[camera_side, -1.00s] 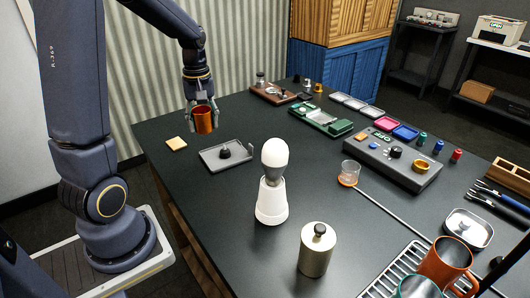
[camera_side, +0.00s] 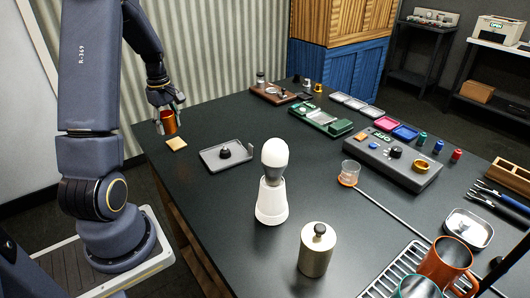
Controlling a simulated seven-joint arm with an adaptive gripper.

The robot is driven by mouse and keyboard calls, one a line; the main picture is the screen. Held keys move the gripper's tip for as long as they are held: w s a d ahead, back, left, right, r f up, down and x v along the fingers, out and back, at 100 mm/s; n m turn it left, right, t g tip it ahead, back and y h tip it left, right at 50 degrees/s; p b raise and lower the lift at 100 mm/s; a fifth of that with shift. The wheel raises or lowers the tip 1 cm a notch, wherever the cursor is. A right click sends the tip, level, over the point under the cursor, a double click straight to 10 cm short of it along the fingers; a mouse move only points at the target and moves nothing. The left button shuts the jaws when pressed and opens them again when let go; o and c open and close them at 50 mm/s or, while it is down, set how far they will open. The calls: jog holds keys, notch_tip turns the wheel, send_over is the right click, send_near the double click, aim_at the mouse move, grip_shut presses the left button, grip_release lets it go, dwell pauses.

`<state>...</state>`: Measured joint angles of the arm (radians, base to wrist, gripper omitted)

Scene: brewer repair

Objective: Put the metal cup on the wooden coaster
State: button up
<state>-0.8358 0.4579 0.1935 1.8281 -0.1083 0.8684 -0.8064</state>
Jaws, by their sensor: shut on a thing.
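The metal cup (camera_side: 169,122) is a small copper-orange cup near the far left edge of the table. My gripper (camera_side: 167,112) is shut on it and holds it upright. I cannot tell whether its base touches the table. The wooden coaster (camera_side: 176,144) is a small pale square lying flat on the table, just in front of the cup in the picture. The cup appears beside the coaster, towards the back, not over it. The coaster is bare and fully visible. The fingers hide part of the cup's sides.
A grey tray (camera_side: 229,155) with a black knob lies right of the coaster. A white stand with a bulb-like top (camera_side: 272,185) and a metal canister (camera_side: 316,250) stand nearer. The table's left edge (camera_side: 160,175) is close to the coaster.

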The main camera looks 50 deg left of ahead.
aim_at(177, 143)
jog(key=f, duration=0.1)
jog(key=w+a+f, duration=0.1)
jog(key=f, duration=0.1)
jog(key=shift+w+a, duration=0.3)
jog(key=shift+a, duration=0.05)
jog(key=shift+f, duration=1.35)
jog(key=shift+f, duration=0.1)
jog(key=o, duration=1.3)
jog(key=shift+c, duration=0.2)
